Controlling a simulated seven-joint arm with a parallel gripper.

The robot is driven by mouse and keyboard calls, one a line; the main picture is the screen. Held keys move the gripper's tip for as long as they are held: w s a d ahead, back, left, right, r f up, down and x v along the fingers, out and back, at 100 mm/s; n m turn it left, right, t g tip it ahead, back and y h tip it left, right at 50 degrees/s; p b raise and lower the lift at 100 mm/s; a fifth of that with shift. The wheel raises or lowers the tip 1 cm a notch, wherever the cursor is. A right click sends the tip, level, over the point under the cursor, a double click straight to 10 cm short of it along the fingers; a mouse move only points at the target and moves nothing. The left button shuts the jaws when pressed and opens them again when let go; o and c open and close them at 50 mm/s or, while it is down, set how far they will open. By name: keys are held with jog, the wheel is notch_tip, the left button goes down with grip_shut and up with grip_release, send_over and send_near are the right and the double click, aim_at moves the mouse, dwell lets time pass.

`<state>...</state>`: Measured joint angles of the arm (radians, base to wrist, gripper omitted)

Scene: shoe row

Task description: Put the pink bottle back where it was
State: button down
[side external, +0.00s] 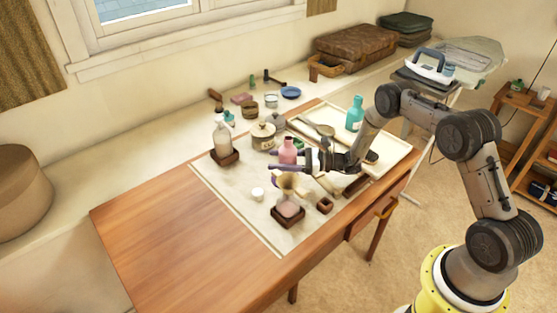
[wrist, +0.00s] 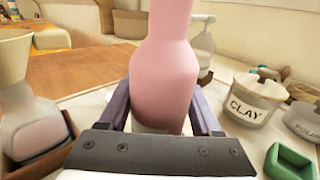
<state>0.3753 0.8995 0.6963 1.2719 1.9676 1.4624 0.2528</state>
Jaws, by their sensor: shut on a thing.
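The pink bottle (side external: 288,150) is upright over the mat in the side view. My gripper (side external: 287,167) is shut on it, with purple-grey fingers on both sides. In the wrist view the pink bottle (wrist: 166,80) fills the middle between the fingers, with its top cut off and its base hidden. I cannot tell how far its base is above the mat. A wooden holder (side external: 285,221) at the front has a bottle with a tan top in it. Another wooden holder (side external: 225,158) at the back left has a clear pump bottle.
A clay jar (side external: 263,137) stands behind the gripper. A white jar (side external: 258,194) and a small wooden box (side external: 325,205) are on the pale mat (side external: 235,205). A teal bottle (side external: 355,115) stands on the tray (side external: 396,143). The table's left part (side external: 150,225) is clear.

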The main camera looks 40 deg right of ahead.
jog(key=shift+f, duration=0.1)
jog(key=shift+c, duration=0.4)
grip_release()
